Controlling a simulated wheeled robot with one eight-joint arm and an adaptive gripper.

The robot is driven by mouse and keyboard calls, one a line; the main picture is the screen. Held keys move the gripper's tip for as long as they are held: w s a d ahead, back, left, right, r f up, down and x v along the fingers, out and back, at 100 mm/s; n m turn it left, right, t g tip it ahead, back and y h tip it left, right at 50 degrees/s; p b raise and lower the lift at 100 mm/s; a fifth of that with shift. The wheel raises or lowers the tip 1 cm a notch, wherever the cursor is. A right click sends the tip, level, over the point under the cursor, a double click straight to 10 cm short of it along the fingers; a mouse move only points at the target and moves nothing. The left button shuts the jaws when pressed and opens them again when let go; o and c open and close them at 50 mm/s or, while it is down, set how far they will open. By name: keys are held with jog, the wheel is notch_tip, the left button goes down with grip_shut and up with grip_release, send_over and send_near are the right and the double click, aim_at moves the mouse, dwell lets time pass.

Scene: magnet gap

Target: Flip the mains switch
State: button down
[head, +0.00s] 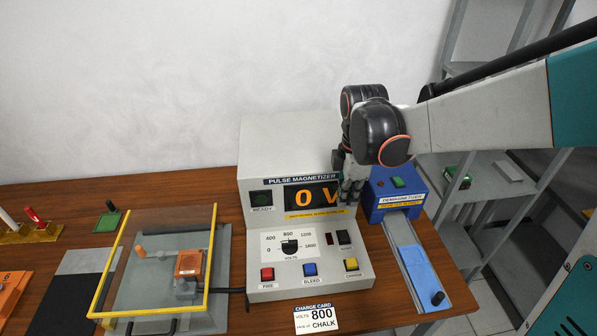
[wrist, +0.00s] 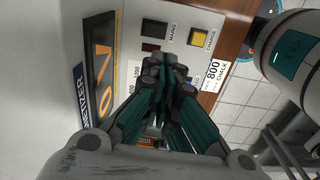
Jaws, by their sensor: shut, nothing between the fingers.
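The pulse magnetizer (head: 305,220) is a pale box on the wooden table with a sloped front panel. Its mains switch (head: 344,237) is a black rocker at the panel's right, beside a dark red lamp (head: 329,239). In the wrist view the mains switch (wrist: 175,31) lies beyond the fingertips. My gripper (head: 349,198) is shut and empty, in front of the right end of the display, above the mains switch and apart from it. The shut fingers also show in the wrist view (wrist: 167,72). The display (head: 311,196) reads 0 V, partly hidden by my gripper. The rocker's position is unclear.
Below the switch is the yellow charge button (head: 351,265), with blue bleed (head: 310,269) and red fire (head: 267,274) buttons to its left. The dial (head: 289,246) is left of the switch. A blue demagnetizer (head: 395,193) stands close on the right.

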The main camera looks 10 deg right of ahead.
aim_at(340, 241)
jog(key=shift+w+f+n, duration=0.2)
jog(key=shift+f+n, duration=0.1)
jog(key=shift+f, duration=0.05)
notch_tip(340, 241, down, 14)
jog(key=b, duration=0.5)
jog(key=shift+r+b, duration=0.1)
jog(key=shift+b, duration=0.2)
jog(key=shift+s+f+t, duration=0.2)
jog(key=shift+f+t, duration=0.1)
jog(key=shift+f, duration=0.15)
jog(key=shift+r, duration=0.1)
jog(key=shift+w, duration=0.1)
